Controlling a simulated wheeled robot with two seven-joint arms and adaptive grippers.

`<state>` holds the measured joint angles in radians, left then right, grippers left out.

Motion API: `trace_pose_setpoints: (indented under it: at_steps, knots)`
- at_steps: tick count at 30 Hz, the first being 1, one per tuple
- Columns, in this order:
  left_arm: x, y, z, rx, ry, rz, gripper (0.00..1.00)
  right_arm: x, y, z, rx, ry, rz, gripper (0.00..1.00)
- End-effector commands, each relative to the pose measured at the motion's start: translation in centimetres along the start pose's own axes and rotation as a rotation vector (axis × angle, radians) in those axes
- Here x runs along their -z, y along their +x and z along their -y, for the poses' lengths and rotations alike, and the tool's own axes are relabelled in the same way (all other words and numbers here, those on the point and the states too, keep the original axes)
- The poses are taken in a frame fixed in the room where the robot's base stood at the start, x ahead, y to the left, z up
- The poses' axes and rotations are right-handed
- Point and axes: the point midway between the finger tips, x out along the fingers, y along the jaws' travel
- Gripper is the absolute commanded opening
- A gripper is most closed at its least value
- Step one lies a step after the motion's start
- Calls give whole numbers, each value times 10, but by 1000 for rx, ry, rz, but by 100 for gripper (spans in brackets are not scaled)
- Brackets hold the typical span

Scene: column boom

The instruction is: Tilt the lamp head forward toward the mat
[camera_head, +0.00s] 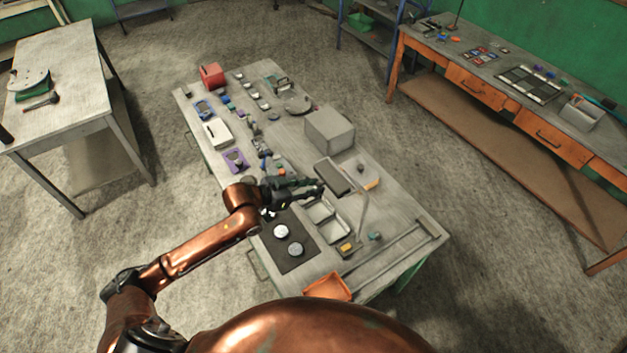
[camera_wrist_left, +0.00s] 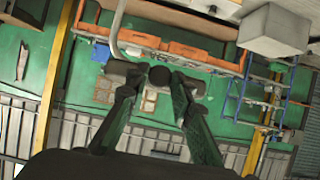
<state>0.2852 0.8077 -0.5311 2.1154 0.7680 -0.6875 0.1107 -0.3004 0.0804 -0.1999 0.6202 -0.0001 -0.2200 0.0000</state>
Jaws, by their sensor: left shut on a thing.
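The lamp's dark head (camera_wrist_left: 160,77) sits between the fingertips of my left gripper (camera_wrist_left: 158,88) in the left wrist view. A pale curved lamp tube (camera_wrist_left: 118,30) rises beside it. In the head view my left gripper (camera_head: 318,188) is shut on the lamp head above the bench and mostly hides it. The pale lamp tube (camera_head: 364,212) shows to its right. The dark mat (camera_head: 289,255) lies flat at the front left of the bench, with two pale round discs on it. My right gripper is not in view.
The bench (camera_head: 405,215) holds a grey box (camera_head: 330,130), a dark block (camera_head: 332,176), a pale divided tray (camera_head: 328,222) and an orange tray (camera_head: 327,286) at its front edge. Several small parts crowd the far left. Long grey bars (camera_head: 392,250) lie at the right.

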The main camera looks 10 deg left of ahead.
Motion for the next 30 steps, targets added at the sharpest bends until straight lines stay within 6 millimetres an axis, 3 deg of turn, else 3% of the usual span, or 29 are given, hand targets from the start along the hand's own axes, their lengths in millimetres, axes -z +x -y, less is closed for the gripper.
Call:
trace_pose_setpoints:
  at_steps: [1,4,15,30]
  knots:
    - [10,-4,1,2,7,34,0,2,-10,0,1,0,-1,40]
    - [16,-4,2,3,9,119,0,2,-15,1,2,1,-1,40]
    - [31,-4,1,4,5,403,0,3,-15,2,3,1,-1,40]
    - [38,-3,0,1,0,547,0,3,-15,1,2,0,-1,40]
